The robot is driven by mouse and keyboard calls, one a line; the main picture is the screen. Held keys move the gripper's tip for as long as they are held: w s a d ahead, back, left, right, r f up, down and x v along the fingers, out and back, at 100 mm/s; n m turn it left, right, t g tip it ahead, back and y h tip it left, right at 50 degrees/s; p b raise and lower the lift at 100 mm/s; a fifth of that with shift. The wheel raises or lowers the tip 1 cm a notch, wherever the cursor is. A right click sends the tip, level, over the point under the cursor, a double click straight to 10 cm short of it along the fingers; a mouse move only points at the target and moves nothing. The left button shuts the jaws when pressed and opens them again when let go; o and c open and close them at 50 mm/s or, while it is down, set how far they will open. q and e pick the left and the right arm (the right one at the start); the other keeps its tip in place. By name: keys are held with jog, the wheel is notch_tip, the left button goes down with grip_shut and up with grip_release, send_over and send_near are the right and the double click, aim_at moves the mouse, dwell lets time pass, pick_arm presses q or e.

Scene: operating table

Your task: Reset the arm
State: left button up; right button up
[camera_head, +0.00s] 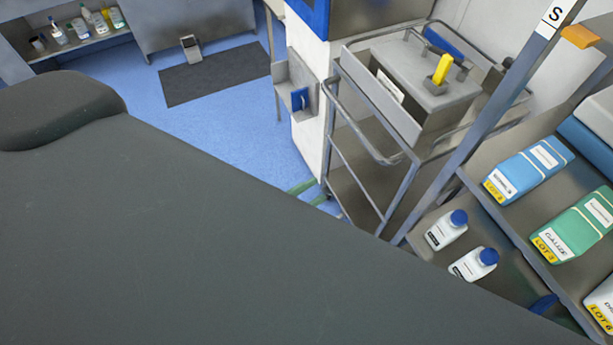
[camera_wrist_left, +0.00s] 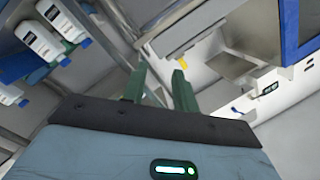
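My left gripper (camera_wrist_left: 159,72) shows in the left wrist view, with two dark green fingers set apart and nothing between them. Its grey-blue body with a lit indicator fills the bottom of that view. In the head view, two small green tips, seemingly of my left gripper (camera_head: 311,193), show just past the operating table's edge; the rest is hidden behind the table. The dark grey padded operating table (camera_head: 190,240) fills the lower left of the head view. My right gripper is in neither view.
A metal cart (camera_head: 350,160) stands beyond the table. A shelf rack at right holds white bottles with blue caps (camera_head: 446,229), a blue pack (camera_head: 528,170) and a green pack (camera_head: 575,225). Blue floor (camera_head: 235,125) lies open behind the table.

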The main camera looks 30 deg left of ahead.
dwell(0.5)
pick_arm(q)
jog(key=s+a+f+n+g+y, duration=0.1)
jog(key=s+f+n+g+y, duration=0.1)
jog(key=s+f+n, duration=0.4)
jog(key=s+a+f+n+g+y+p, duration=0.1)
jog(key=s+a+f+n+g+y, duration=0.1)
jog(key=s+f+n+g, duration=0.3)
jog(key=s+f+n+y, duration=0.1)
jog(key=s+f, duration=0.3)
jog(key=s, duration=0.3)
jog(key=shift+a+f, duration=0.3)
jog(key=shift+f, duration=0.1)
